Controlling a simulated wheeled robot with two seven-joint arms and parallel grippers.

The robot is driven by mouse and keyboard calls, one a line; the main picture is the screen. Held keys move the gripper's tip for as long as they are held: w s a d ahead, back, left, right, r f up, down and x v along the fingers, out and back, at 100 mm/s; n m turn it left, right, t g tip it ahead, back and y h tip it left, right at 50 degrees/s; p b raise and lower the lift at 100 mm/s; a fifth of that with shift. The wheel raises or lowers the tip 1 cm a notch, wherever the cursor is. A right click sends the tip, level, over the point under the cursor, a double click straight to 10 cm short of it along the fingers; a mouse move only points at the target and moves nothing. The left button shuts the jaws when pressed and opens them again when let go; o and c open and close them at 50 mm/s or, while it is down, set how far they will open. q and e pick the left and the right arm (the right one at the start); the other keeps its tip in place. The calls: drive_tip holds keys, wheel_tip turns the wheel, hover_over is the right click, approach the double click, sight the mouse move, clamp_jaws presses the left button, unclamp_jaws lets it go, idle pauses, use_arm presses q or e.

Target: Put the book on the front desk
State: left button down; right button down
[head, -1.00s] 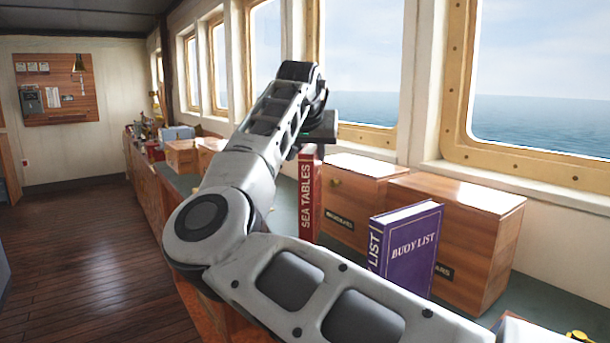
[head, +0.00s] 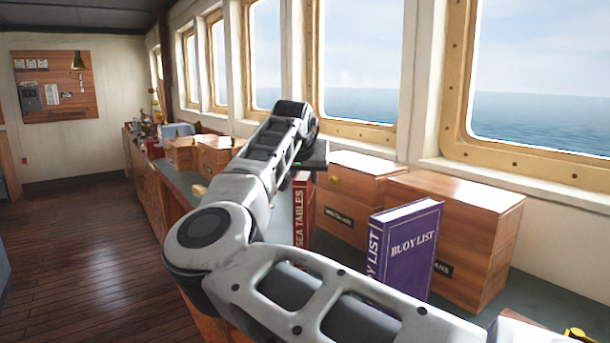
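A red book (head: 303,212) marked SEA TABLES stands upright over the green-topped desk (head: 187,180) along the windows. My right arm reaches in from the bottom right, and its gripper (head: 312,165) is at the top of the red book. The fingers are mostly hidden, but the book has moved together with the gripper, so it is shut on it. My arm hides the book's lower end, so I cannot tell whether it touches the desk. A purple book (head: 410,250) marked BUOY LIST stands upright to the right. My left gripper is not in view.
Wooden boxes (head: 480,225) and (head: 350,170) stand behind the books against the window wall. More wooden boxes (head: 215,155) and a blue-grey case (head: 178,131) stand farther along the desk. The wooden floor (head: 85,250) at left is clear. A yellow object (head: 578,335) is at bottom right.

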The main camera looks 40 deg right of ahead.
drive_tip(key=c, duration=1.1)
unclamp_jaws()
drive_tip(key=shift+f, duration=0.1)
drive_tip(key=shift+s+a+r, duration=0.15)
drive_tip(key=shift+a+r, duration=0.05)
drive_tip(key=shift+r, duration=0.2)
use_arm(q)
drive_tip(key=shift+b, duration=0.35)
use_arm(e)
drive_tip(key=v, duration=1.1)
drive_tip(key=shift+s+a+r, duration=0.1)
drive_tip(key=shift+s+r, duration=0.05)
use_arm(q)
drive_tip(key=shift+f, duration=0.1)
